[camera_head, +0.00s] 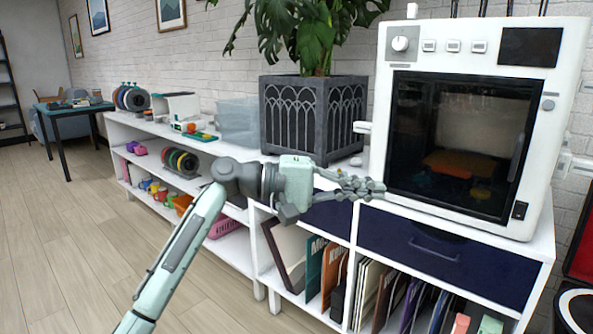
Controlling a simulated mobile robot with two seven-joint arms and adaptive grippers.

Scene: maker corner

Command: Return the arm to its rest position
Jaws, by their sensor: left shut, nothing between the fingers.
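My left gripper (368,188) shows at the centre right, its arm coming in from the lower left. The gripper points right and is shut with nothing between its fingers. It is raised in front of the white shelf unit, and its fingertips overlap the lower left edge of the white 3D printer (470,212) in the picture. I cannot tell whether they touch it. My right gripper is not in view.
A dark planter (312,118) with a leafy plant and a clear bin (238,122) stand on the white shelf unit (240,262). Books and folders (335,268) fill its lower part. A table (75,110) stands far left. The wooden floor (70,240) at left is clear.

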